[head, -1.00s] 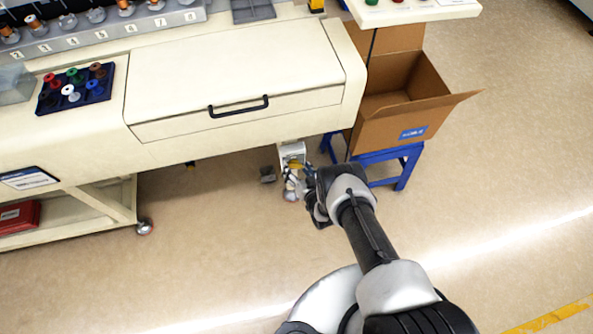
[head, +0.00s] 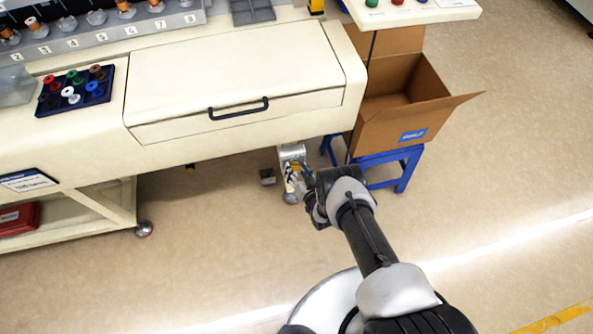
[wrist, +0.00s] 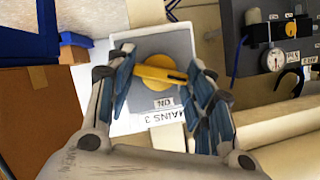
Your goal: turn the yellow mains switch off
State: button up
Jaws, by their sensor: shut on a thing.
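The yellow mains switch (wrist: 155,76) is a round knob with a raised bar on a grey plate in a white box (wrist: 148,45). In the wrist view the bar lies nearly level, slightly lower at its right end. An upside-down ON label (wrist: 163,103) sits just below the knob, and a MAINS 3 label (wrist: 157,119) below that. My gripper (wrist: 160,66) is shut on the switch, one finger at each end of the bar. In the head view my gripper (head: 299,180) is at the box (head: 292,151) under the bench's right end, largely hiding the switch.
The bench (head: 235,70) with its drawer handle (head: 239,107) overhangs the box. A cardboard box (head: 405,105) on a blue stand (head: 405,165) is close on the right. A gauge panel (wrist: 280,45) shows at the wrist view's right. Open floor lies in front.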

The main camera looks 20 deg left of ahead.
jog(key=shift+s+a+n+t+h, duration=0.15)
jog(key=shift+n+t+h, duration=0.25)
jog(key=shift+n, duration=0.5)
jog(key=shift+c, duration=0.2)
jog(key=shift+n+h+b, duration=0.35)
jog(key=shift+n+h, duration=0.15)
jog(key=shift+n, duration=0.1)
jog(key=o, duration=1.1)
jog(key=shift+c, duration=0.2)
jog(key=v, duration=1.2)
